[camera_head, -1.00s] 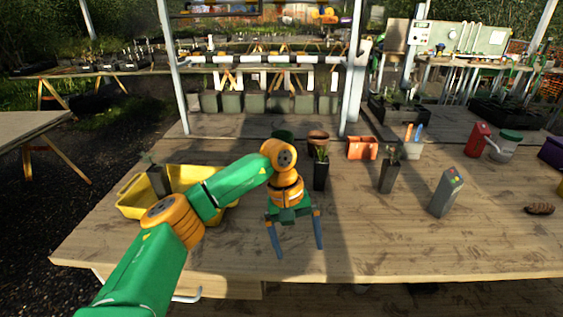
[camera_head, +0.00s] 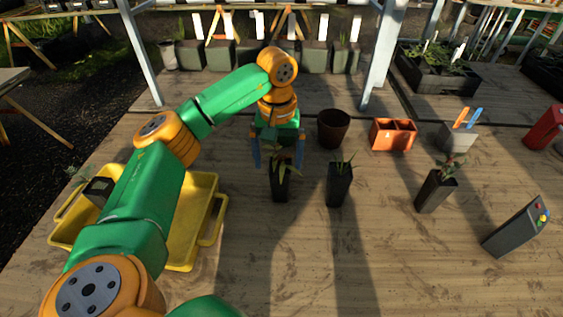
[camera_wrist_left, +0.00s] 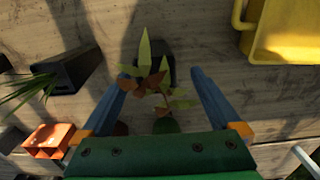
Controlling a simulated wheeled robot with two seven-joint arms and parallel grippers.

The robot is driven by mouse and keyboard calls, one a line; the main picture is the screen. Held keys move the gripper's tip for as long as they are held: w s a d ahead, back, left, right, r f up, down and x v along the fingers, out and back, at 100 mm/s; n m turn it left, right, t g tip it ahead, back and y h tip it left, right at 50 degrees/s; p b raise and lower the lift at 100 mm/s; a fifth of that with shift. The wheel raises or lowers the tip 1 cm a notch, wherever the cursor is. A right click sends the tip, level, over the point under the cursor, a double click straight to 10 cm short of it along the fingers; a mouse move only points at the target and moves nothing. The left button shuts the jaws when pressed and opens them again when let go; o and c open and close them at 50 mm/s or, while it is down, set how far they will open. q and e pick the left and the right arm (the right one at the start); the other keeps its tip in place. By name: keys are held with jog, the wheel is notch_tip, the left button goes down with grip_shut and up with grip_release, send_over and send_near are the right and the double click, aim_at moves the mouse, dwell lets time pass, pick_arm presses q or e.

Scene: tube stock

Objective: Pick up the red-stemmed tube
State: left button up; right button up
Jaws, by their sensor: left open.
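A dark square tube (camera_head: 280,188) with a leafy plant stands upright on the wooden bench. Its plant shows green and reddish-brown leaves in the left wrist view (camera_wrist_left: 152,84); the stem colour is hard to make out. My left gripper (camera_head: 278,160) is open and empty, with one finger on each side of this plant. In the left wrist view its fingers (camera_wrist_left: 160,80) flank the leaves, and the dark tube (camera_wrist_left: 157,66) lies just beyond. I cannot tell whether they touch. Another tube (camera_head: 436,191), farther right, holds a plant with some reddish tint. My right gripper is out of view.
A tube with spiky green leaves (camera_head: 340,185) stands close on the right. A yellow tray (camera_head: 207,205) with a dark tube (camera_head: 98,190) is at left. Behind are a brown pot (camera_head: 333,128) and an orange block planter (camera_head: 393,135). A grey button box (camera_head: 515,230) stands at right.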

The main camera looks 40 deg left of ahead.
aim_at(280, 179)
pick_arm(q)
jog(key=f, duration=0.2)
jog(key=f+p, duration=0.1)
jog(key=f, duration=0.3)
jog(key=shift+d+f+p, duration=0.3)
jog(key=shift+f+p, duration=0.1)
grip_shut()
